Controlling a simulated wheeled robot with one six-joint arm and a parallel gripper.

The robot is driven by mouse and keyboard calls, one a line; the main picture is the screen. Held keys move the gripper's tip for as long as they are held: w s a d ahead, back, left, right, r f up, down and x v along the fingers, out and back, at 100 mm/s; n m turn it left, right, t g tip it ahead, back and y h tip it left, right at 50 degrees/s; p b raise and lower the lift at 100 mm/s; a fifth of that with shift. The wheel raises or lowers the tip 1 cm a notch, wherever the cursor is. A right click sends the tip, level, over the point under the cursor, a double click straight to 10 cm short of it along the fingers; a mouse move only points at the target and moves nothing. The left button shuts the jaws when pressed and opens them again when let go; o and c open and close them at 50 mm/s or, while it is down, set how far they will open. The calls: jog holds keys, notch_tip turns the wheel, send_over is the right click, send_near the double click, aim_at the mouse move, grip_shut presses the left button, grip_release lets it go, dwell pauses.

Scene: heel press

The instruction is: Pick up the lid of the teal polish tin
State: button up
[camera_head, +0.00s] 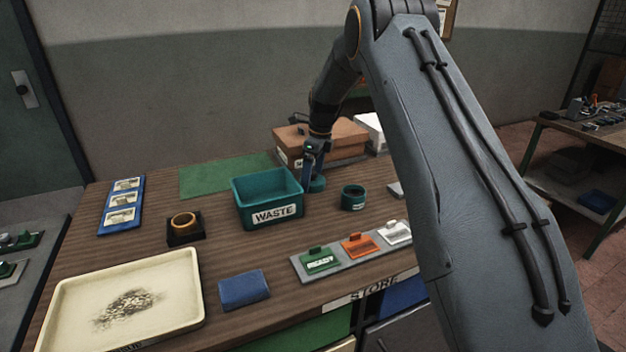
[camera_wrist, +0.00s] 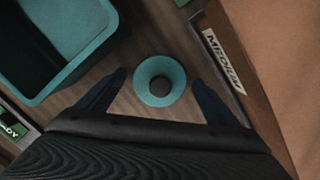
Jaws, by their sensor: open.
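The lid (camera_wrist: 171,71) is a round teal disc with a dark knob in its middle. It lies on the wooden table between the waste bin and the cardboard box, and shows in the head view (camera_head: 317,185) just under my gripper (camera_head: 314,168). In the wrist view my gripper (camera_wrist: 160,82) is open, with one dark finger on each side of the lid. I see a gap between each finger and the lid's rim. The teal tin (camera_head: 353,198), with a pale label and a dark open top, stands apart to the right.
The teal waste bin (camera_head: 263,208) stands close left of my gripper. A cardboard box (camera_head: 345,141) stands close behind it; its side (camera_wrist: 222,58) shows in the wrist view.

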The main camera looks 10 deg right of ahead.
jog(key=c, duration=0.8)
jog(key=shift+c, duration=0.2)
